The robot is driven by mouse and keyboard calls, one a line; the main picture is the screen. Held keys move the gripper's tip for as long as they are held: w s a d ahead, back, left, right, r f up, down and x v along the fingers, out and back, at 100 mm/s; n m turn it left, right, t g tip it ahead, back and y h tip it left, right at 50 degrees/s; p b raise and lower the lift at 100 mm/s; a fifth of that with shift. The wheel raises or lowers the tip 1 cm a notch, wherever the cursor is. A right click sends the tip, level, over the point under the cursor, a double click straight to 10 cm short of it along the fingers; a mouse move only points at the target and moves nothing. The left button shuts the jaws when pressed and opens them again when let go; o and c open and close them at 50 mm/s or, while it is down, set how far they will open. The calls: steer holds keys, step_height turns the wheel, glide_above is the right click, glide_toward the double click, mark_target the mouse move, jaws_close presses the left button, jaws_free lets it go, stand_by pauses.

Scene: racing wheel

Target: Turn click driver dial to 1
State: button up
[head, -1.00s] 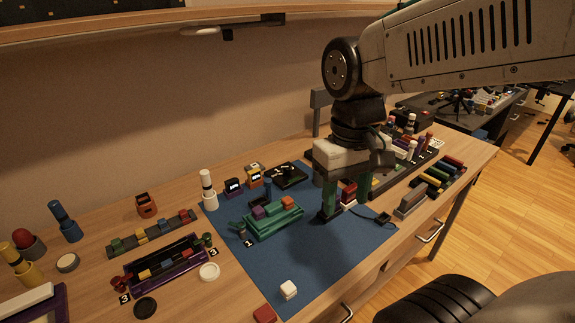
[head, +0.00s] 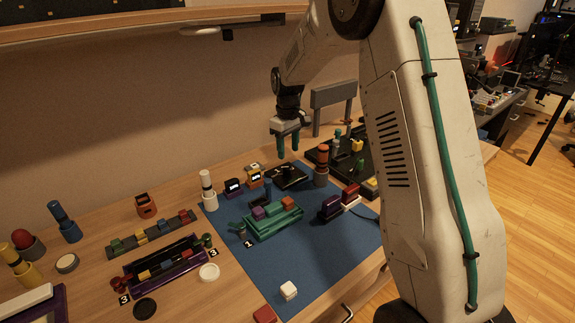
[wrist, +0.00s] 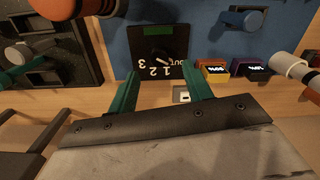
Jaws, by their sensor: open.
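The click driver (head: 287,176) is a black box at the back of the blue mat in the head view. In the wrist view its black face (wrist: 160,42) shows a small dial (wrist: 158,57) and upside-down marks 3, 2, 1 and OUT. A pale pointer shows on the dial, but I cannot tell which mark it points to. My gripper (head: 288,152) is above the box, fingers down, open and empty. In the wrist view the two green fingers of my gripper (wrist: 158,76) are apart, on either side of the dial's marks, not gripping anything.
An orange-topped cylinder (head: 321,166) stands close right of the driver. A black board with parts (head: 350,158) lies to the right. The blue mat's front (head: 320,262) is mostly clear.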

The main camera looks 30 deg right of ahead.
mark_target(288, 167)
steer(key=shift+w+r+n, duration=0.25)
steer(key=shift+r+n, duration=0.05)
steer(key=shift+r, duration=0.1)
steer(key=shift+f, duration=0.3)
step_height(288, 167, down, 7)
steer(key=shift+f, duration=0.1)
steer(key=c, duration=1)
